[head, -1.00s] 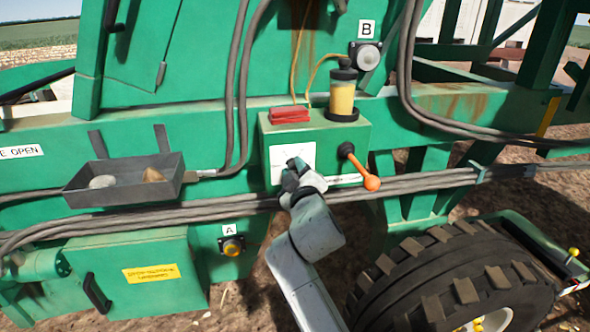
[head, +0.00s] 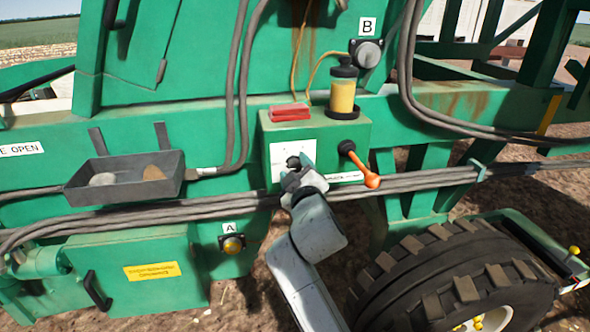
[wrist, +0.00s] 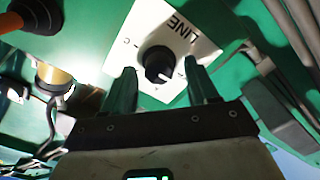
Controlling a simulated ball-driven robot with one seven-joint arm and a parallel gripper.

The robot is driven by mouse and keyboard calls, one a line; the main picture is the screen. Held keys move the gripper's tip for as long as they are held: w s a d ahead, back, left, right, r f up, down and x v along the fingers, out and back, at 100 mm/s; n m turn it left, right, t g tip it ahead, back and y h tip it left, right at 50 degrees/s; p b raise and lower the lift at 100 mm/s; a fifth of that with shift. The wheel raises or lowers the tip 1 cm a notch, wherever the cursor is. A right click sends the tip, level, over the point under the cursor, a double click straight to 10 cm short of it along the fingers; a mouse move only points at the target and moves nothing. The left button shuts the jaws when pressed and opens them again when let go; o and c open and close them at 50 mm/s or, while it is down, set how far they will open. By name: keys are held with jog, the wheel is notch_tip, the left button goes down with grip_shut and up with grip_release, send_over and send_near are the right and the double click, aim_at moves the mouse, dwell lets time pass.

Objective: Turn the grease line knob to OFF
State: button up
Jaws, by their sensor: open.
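The grease line knob (wrist: 158,62) is a round black knob on a white plate (wrist: 207,52) that reads "LINE" in the wrist view. A pale mark shows on its lower right side, but I cannot read the setting. In the head view the dark knob (head: 293,162) shows on the white plate (head: 276,152) on the front of a green box. My gripper (head: 296,167) is open in front of it. In the wrist view my gripper (wrist: 160,72) has one green finger on each side of the knob, and I cannot tell if either touches it.
An orange-ended lever (head: 371,180) sticks out right of the plate. A yellow grease reservoir (head: 342,97) and a red block (head: 289,112) sit on the box. Grey hoses (head: 420,182) run just below. A grey tray (head: 125,182) hangs at left; a tyre (head: 450,280) stands at lower right.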

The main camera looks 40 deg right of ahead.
jog(key=b+v, duration=0.1)
jog(key=v, duration=0.9)
jog(key=shift+a, duration=0.1)
jog(key=s+a+f+m+g+y, duration=0.1)
jog(key=s+a+f+g+y, duration=0.25)
jog(key=f, duration=0.65)
jog(key=s+f+m+g+y, duration=0.15)
jog(key=s+f+g, duration=0.35)
jog(key=f, duration=0.5)
jog(key=s+a+f+g+y, duration=0.2)
jog(key=s+a+f, duration=0.2)
jog(key=s, duration=0.5)
jog(key=s+a+f+g+y, duration=0.2)
jog(key=s+a+f+g, duration=0.1)
jog(key=s+f, duration=0.4)
jog(key=shift+s+a+f+y, duration=0.2)
jog(key=shift+s+a+y, duration=0.2)
jog(key=shift+s, duration=0.5)
jog(key=shift+g, duration=0.25)
